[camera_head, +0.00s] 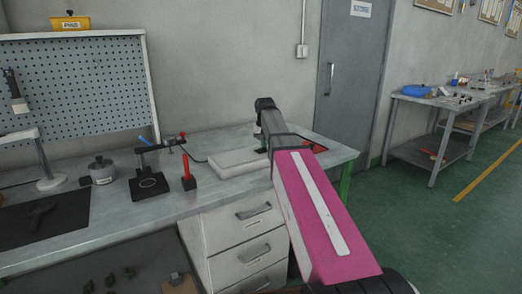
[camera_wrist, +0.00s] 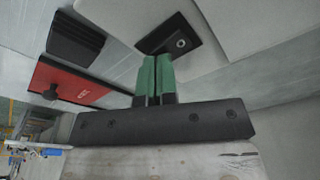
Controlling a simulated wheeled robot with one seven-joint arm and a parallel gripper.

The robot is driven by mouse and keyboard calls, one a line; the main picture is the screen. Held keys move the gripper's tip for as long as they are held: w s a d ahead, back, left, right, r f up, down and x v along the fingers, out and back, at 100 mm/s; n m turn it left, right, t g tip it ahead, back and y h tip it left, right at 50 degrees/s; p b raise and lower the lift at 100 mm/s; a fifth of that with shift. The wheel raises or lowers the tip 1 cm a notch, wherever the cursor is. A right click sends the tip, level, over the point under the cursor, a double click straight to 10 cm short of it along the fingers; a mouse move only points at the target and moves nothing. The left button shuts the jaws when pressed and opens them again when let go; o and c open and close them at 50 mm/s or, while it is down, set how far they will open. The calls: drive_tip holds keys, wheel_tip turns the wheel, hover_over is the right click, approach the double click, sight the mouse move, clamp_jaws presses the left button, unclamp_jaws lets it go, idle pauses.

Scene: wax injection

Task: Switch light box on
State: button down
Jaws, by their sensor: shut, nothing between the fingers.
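The light box (camera_head: 225,164) looks like a flat white slab on the workbench, beside my pink arm in the head view. In the wrist view, a pale white body (camera_wrist: 130,22) carries a black panel (camera_wrist: 160,40) with a small round silver-rimmed switch (camera_wrist: 181,43). My gripper (camera_wrist: 157,60) has green fingertips pressed together with nothing between them. The tips overlap the panel's lower edge in the picture, just left of and below the switch. I cannot tell whether they touch it.
A red box with a black knob (camera_wrist: 75,86) and a black ridged block (camera_wrist: 76,38) lie left of the fingers in the wrist view. The workbench (camera_head: 120,225) also carries a red-handled tool (camera_head: 188,172), a black stand (camera_head: 148,183) and a small pot (camera_head: 102,170).

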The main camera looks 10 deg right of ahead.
drive_tip(key=shift+f, duration=0.15)
drive_tip(key=shift+r, duration=3.5)
